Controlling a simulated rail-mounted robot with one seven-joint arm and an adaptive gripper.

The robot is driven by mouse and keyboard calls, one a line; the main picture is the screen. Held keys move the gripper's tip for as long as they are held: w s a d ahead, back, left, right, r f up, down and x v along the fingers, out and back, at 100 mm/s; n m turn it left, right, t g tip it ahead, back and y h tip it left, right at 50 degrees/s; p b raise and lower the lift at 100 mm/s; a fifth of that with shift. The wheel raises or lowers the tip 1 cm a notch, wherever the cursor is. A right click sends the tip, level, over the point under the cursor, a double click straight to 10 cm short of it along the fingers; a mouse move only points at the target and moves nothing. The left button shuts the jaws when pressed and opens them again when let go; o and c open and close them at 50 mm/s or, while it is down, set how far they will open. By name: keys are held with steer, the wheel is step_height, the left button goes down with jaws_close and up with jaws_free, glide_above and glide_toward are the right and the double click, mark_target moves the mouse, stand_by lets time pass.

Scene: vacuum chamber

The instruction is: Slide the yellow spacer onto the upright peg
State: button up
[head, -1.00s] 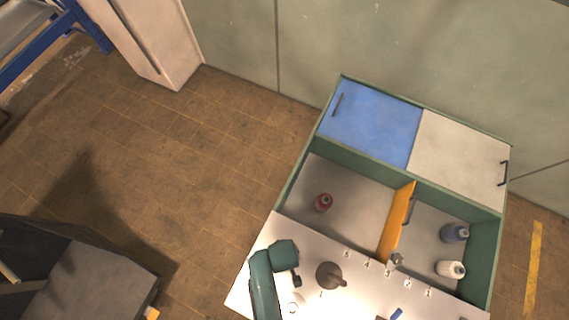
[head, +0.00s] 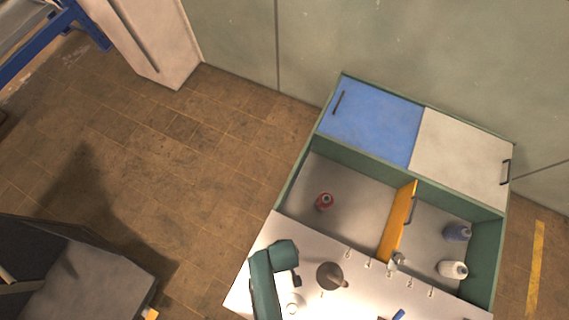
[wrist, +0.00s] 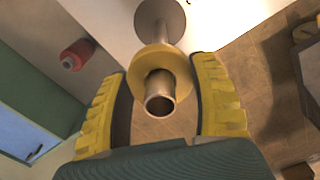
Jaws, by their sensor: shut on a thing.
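My gripper (wrist: 160,85) is shut on the yellow spacer (wrist: 141,60), a yellow ring between its yellow-padded fingers in the wrist view. A hollow metal tube end projects from the ring's middle towards the camera; I cannot tell whether it belongs to the spacer or the peg. A metal shaft and round base (wrist: 174,12) show beyond the ring. In the head view, the upright peg (head: 341,281) rises from a dark round base (head: 327,273) on the white tabletop, with no yellow visible on it. My arm hides the gripper and spacer there.
An orange divider (head: 397,225) stands beside the right compartment, which holds a dark bottle (head: 456,232) and a white bottle (head: 452,269).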

steer(key=shift+f+b, duration=1.3)
steer(key=shift+f, duration=0.6)
steer(key=shift+f, duration=0.1)
steer(key=shift+f, duration=0.15)
steer(key=o, duration=1.1)
steer(key=shift+f, duration=0.1)
step_height(320, 180, up, 12)
steer(key=shift+r, duration=0.1)
